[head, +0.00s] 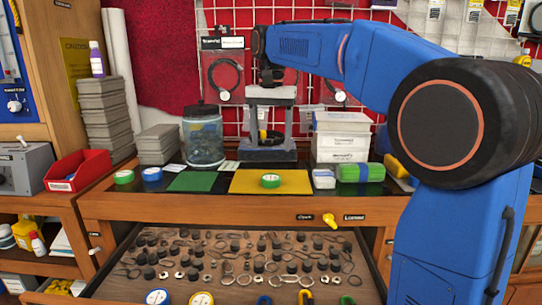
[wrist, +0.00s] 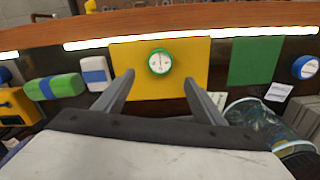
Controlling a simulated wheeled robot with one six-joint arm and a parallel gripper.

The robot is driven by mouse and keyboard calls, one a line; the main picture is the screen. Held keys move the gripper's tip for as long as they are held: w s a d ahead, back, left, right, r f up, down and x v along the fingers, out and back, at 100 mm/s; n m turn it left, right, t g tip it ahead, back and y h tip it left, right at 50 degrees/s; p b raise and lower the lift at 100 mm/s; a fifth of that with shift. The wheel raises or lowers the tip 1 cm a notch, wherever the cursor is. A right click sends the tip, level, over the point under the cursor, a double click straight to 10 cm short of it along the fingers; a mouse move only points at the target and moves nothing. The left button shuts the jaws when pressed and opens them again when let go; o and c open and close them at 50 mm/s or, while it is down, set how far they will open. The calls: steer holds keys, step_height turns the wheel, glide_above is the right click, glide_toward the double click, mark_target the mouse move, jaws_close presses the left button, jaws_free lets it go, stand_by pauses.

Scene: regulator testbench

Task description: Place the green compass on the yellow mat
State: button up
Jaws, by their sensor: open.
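A round green compass (head: 270,181) with a white dial sits on the yellow mat (head: 297,182). In the wrist view the compass (wrist: 159,62) lies flat on the yellow mat (wrist: 193,70), near the middle of its width. My gripper (head: 271,134) is above the back of the bench, behind and higher than the mat, with its fingers pointing down. In the wrist view my gripper (wrist: 158,79) has its fingers spread apart, with nothing between them, and the compass shows beyond the tips. A second green round dial (head: 124,177) lies at the bench's left end.
A blue dial (head: 152,174) and a green mat (head: 193,181) lie left of the yellow mat. A glass jar (head: 203,138) stands behind the green mat. White boxes (head: 342,137) and a green case (head: 361,173) are at the right. An open drawer (head: 160,240) of small parts is below.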

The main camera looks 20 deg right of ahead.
steer(key=shift+r, duration=1.05)
steer(key=s+d+f+n+t, duration=0.2)
steer(key=s+d+f+n, duration=0.1)
steer(key=s+f, duration=1)
steer(key=s+d+f+n+t, duration=0.2)
steer(key=s+d+f+n, duration=0.1)
steer(key=s+f, duration=1.1)
steer(key=s+d, duration=0.1)
steer(key=s, duration=0.4)
steer(key=shift+d+f+t, duration=0.2)
steer(key=shift+f+t, duration=0.1)
steer(key=shift+t, duration=0.1)
